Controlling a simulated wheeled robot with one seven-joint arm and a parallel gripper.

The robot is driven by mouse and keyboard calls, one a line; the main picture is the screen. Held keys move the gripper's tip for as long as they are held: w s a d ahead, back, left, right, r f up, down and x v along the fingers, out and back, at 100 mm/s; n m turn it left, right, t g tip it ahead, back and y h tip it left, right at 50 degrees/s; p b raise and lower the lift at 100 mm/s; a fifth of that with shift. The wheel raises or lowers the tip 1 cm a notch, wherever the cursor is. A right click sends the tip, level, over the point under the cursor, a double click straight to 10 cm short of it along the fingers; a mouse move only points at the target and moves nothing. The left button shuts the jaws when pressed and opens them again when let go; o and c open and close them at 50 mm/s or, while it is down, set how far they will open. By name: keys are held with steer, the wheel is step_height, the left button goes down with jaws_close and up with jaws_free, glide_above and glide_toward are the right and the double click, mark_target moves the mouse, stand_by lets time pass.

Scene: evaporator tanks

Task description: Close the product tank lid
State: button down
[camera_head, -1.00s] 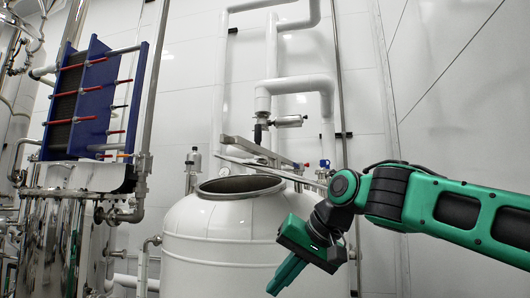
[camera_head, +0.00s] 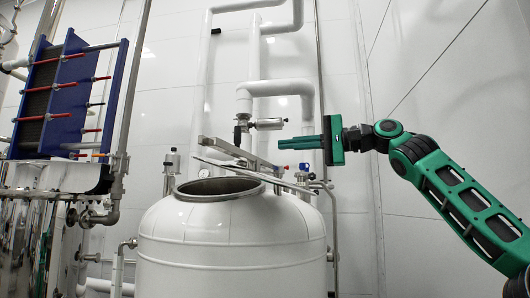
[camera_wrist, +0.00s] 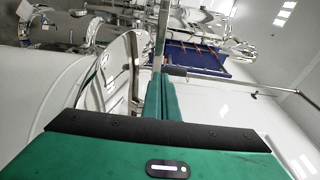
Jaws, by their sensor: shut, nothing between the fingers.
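The white product tank (camera_head: 230,250) stands in the middle of the head view, with its round top opening (camera_head: 220,188) uncovered. Its lid (camera_head: 245,172) is swung up and tilted behind the opening, seen nearly edge-on, with a metal bar (camera_head: 238,152) across it. In the wrist view the shiny lid (camera_wrist: 118,75) stands left of the fingers. My gripper (camera_head: 282,144) is shut and empty, pointing left, to the right of the lid and a little above it. The green fingers (camera_wrist: 162,98) show in the wrist view too. Whether they touch the bar cannot be told.
White pipes (camera_head: 272,88) with a valve (camera_head: 265,124) rise behind the tank. A blue plate heat exchanger (camera_head: 68,95) stands at the left above steel vessels. A small blue-capped fitting (camera_head: 304,168) is at the tank's right rear.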

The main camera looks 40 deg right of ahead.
mark_target(237, 149)
steer(key=x, duration=1.3)
steer(key=shift+w, duration=0.1)
